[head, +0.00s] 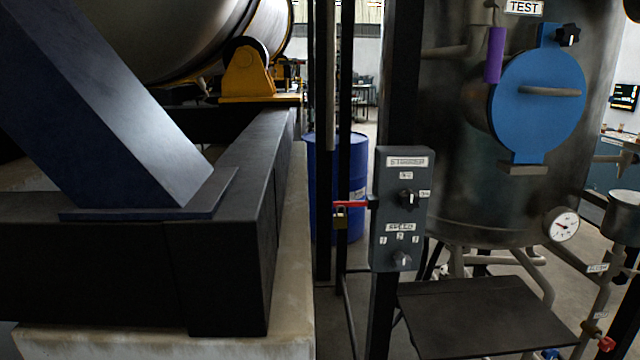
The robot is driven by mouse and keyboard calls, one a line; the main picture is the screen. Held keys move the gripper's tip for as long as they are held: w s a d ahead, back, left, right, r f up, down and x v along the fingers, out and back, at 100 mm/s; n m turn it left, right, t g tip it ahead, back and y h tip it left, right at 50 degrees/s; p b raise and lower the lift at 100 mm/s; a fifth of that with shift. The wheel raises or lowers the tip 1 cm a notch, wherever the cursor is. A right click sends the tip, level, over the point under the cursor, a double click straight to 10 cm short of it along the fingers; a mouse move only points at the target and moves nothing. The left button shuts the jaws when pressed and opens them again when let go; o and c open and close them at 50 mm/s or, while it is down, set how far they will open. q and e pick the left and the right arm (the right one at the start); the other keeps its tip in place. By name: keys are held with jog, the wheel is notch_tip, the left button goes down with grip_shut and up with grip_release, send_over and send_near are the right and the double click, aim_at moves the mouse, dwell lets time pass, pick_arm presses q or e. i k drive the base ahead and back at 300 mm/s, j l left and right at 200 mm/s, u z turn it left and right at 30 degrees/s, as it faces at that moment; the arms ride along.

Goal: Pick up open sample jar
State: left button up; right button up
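I cannot make out an open sample jar for certain in the head view. A grey, open-topped cup-like vessel (622,218) stands at the right edge, partly cut off by the frame; I cannot tell whether it is a jar or a fixed funnel. Small brownish items (618,128) sit on a bench at the far right, too small to identify. Neither of my grippers shows.
A dark tank (455,190) with a round blue hatch (538,105) stands at right. A control box (401,208) is on a black post, above a bare dark shelf (480,310). A black beam frame (220,265) blocks the left; a blue drum (322,190) stands behind.

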aim_at(590, 184)
jog(key=z, duration=1.4)
jog(key=i+l+z, duration=0.35)
jog(key=i, duration=0.35)
jog(key=i+l+z, duration=0.35)
jog(key=i, duration=0.35)
jog(key=i+z, duration=0.35)
jog(key=i, duration=0.4)
jog(key=i+l+z, duration=0.1)
jog(key=i, duration=1.25)
jog(key=i+u, duration=0.25)
jog(key=u, duration=0.15)
jog(key=i+l+u, duration=0.15)
jog(key=u, duration=0.2)
jog(key=i+l+u, duration=0.2)
jog(key=i+u, duration=0.35)
jog(key=u, duration=0.25)
jog(key=i+l+u, duration=0.1)
jog(key=u, duration=0.35)
jog(key=i+l+u, duration=0.1)
jog(key=l+u, duration=0.15)
jog(key=u, duration=0.15)
